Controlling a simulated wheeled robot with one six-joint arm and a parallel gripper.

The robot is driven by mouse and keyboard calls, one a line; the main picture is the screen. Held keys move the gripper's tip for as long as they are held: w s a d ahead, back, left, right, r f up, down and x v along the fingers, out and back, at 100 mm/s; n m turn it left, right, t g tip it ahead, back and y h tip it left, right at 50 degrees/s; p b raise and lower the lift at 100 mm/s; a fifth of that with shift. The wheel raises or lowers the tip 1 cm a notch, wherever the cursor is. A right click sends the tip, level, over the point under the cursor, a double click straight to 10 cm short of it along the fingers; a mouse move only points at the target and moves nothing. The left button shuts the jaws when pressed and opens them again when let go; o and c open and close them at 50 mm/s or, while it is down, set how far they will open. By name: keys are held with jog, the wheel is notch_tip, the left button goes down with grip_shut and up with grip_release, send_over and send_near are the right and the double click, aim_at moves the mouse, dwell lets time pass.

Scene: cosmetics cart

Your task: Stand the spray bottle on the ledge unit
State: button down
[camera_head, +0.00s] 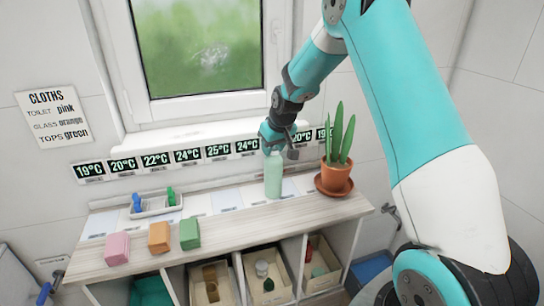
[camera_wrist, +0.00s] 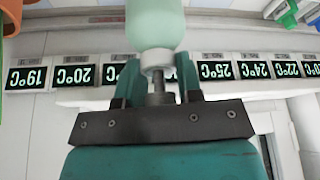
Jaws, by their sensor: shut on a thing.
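The spray bottle (camera_head: 273,176) is pale green and upright over the back part of the ledge unit (camera_head: 235,222), left of the potted plant. I cannot tell whether its base touches the top. My gripper (camera_head: 273,146) is above the bottle and shut on its neck. The wrist view is upside down and shows the bottle's body (camera_wrist: 155,25) beyond the gripper (camera_wrist: 158,75), with a green finger on each side of the narrow neck. The bottle's base is out of the wrist view.
A potted cactus (camera_head: 335,176) stands close right of the bottle. A small tray (camera_head: 155,211) with blue and green items sits at the left. Pink (camera_head: 117,249), orange (camera_head: 159,237) and green (camera_head: 189,233) cloths lie at the front left. Temperature labels (camera_head: 187,156) line the wall behind.

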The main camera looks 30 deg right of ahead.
aim_at(273, 160)
jog(key=shift+f+p, duration=0.55)
jog(key=shift+f, duration=1.7)
jog(key=shift+f, duration=0.15)
jog(key=c, duration=0.8)
grip_release()
